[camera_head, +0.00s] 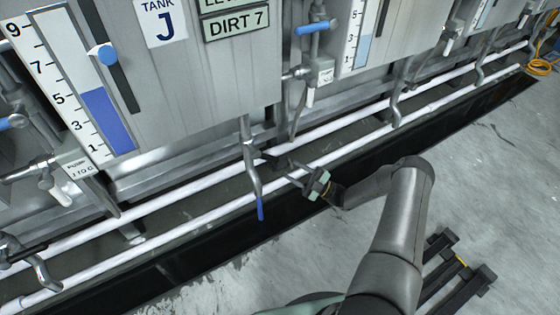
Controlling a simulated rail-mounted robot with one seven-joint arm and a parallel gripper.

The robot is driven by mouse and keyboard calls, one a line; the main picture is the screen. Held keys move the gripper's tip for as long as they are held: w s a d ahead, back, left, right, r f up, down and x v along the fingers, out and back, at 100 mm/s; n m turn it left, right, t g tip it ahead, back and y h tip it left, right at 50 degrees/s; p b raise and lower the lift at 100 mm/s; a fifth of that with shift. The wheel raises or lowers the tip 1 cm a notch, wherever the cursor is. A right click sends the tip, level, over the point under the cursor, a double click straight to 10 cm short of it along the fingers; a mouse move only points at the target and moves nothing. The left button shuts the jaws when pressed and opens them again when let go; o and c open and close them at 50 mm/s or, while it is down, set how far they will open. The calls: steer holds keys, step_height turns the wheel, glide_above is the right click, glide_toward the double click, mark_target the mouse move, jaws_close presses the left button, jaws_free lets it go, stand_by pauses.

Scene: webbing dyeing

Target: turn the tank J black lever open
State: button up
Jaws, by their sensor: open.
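The tank J label (163,22) is on a grey metal tank front (180,95) at the upper left. Below the tank, a bent metal pipe (250,160) comes down over the white pipes and has a blue tip (260,208). My gripper (283,168) is just right of this bent pipe, with its fingers pointing left toward it. The fingers look apart, and I see nothing held between them. A black lever is not clearly distinguishable here; dark parts near the pipe blend with my fingers. I cannot tell whether the fingers touch anything.
Two long white pipes (180,203) run diagonally above a dark floor channel (150,285). A level gauge (75,90) with a blue knob (105,54) is at left. Another blue-handled valve (316,27) is at upper right.

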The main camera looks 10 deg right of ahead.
mark_target(274, 157)
steer(key=v, duration=0.6)
